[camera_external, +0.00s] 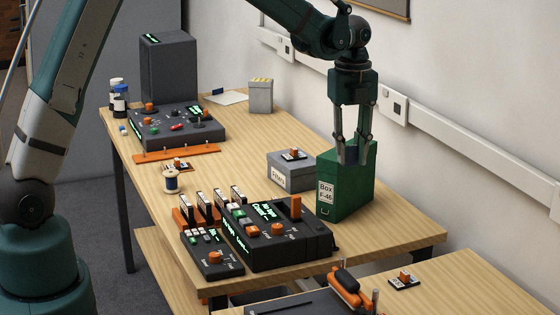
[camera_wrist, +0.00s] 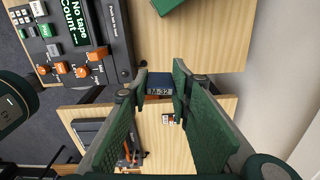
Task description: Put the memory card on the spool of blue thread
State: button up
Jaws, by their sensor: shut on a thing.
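My gripper (camera_external: 351,158) is closed on a small dark blue card with white print, which I take to be the memory card (camera_wrist: 160,84); it shows between the fingertips in the wrist view. In the external view the card is too small to make out. There the gripper hangs in line with the top of the green box. The spool of blue thread (camera_external: 171,181) stands upright on the table, left of the middle, well to the left of my gripper. I cannot make out the spool in the wrist view.
The green box (camera_external: 345,190) and a grey box (camera_external: 290,175) stand on the table (camera_external: 240,150). Dark consoles (camera_external: 275,235) with orange knobs and several upright slotted pieces (camera_external: 207,207) sit in front of the spool. Another console (camera_external: 172,128) is behind it. A second table (camera_external: 470,285) lies nearer.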

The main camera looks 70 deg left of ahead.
jog(key=shift+a+r, duration=0.15)
jog(key=shift+r, duration=0.6)
jog(key=s+a+n, duration=0.1)
jog(key=s+a, duration=0.2)
jog(key=a, duration=0.4)
jog(key=s+a+n, duration=0.2)
jog(key=s+a, duration=0.1)
jog(key=a, duration=0.4)
jog(key=n+p, duration=0.2)
jog(key=n, duration=0.5)
send_over(171, 172)
notch_tip(171, 172, down, 4)
jog(key=shift+a+f, duration=0.1)
jog(key=shift+f, duration=0.55)
jog(key=shift+f, duration=3.15)
